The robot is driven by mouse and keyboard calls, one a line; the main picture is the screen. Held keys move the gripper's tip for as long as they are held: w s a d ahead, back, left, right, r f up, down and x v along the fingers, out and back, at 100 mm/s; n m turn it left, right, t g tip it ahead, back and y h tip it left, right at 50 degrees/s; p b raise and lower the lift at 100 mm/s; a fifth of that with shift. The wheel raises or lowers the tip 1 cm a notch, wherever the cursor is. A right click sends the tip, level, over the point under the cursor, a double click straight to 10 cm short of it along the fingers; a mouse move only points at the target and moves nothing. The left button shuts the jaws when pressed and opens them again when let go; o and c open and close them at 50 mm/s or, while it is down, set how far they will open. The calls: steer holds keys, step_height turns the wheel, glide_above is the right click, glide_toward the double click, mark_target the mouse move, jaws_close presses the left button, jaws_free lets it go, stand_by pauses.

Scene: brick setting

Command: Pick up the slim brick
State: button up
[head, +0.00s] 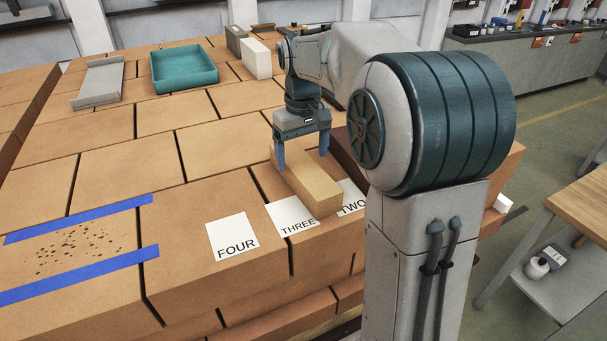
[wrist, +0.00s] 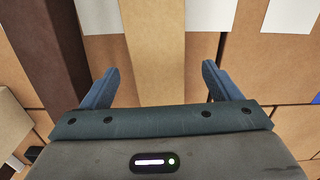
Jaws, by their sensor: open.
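The slim brick, a long tan block (head: 312,190), lies on the brown brick stack, its near end between the sheets marked THREE and TWO. In the wrist view the tan block (wrist: 156,45) runs lengthwise between my fingers. My gripper (head: 302,160) is open over the block's far part, one finger on each side. The wrist view shows my gripper (wrist: 160,70) with a gap between each finger and the block, and nothing held. Whether the fingertips reach below the block's top is hard to tell. My gripper hides part of the block's far end.
A dark brown brick (head: 345,152) lies close on the right; it also shows in the wrist view (wrist: 45,50). Sheets FOUR (head: 232,236), THREE (head: 292,215) and TWO (head: 351,196) lie in front. A teal tray (head: 184,85), white brick (head: 257,60) and grey channel piece (head: 98,85) are farther back.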

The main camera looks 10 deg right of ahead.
mark_target(303, 165)
steer(key=shift+w+d+f+p, duration=0.1)
steer(key=shift+f+p, duration=0.1)
steer(key=shift+f, duration=1)
steer(key=shift+w+f+p, duration=0.1)
steer(key=shift+f+p, duration=0.05)
steer(key=shift+f, duration=1)
steer(key=c, duration=1.5)
steer(key=shift+r, duration=0.2)
